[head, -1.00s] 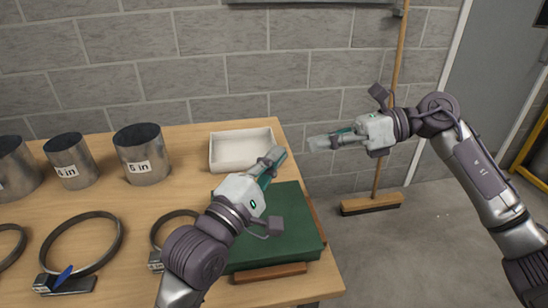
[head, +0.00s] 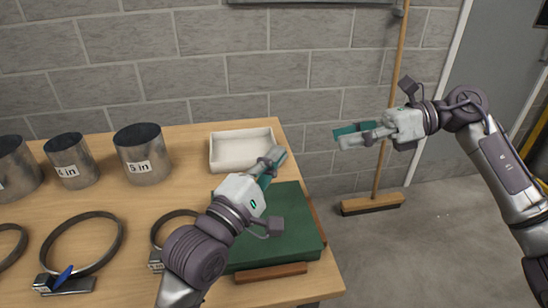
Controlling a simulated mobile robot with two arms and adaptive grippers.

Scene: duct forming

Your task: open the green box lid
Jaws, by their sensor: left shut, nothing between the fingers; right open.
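The green box (head: 290,229) sits near the right front corner of the wooden table, its flat green lid down. Brown wooden strips show along its front and right sides. My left gripper (head: 274,158) is shut and empty above the box's far left part, close to the white tray; its arm hides the box's left side. I cannot tell whether it touches the lid. My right gripper (head: 345,136) is open and empty in the air, beyond the table's right edge, apart from the box.
A white tray (head: 242,167) stands behind the box. Metal duct cylinders (head: 142,156) labelled in inches and several ring clamps (head: 82,244) occupy the table's left (head: 110,199). A broom (head: 371,205) leans on the block wall at right.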

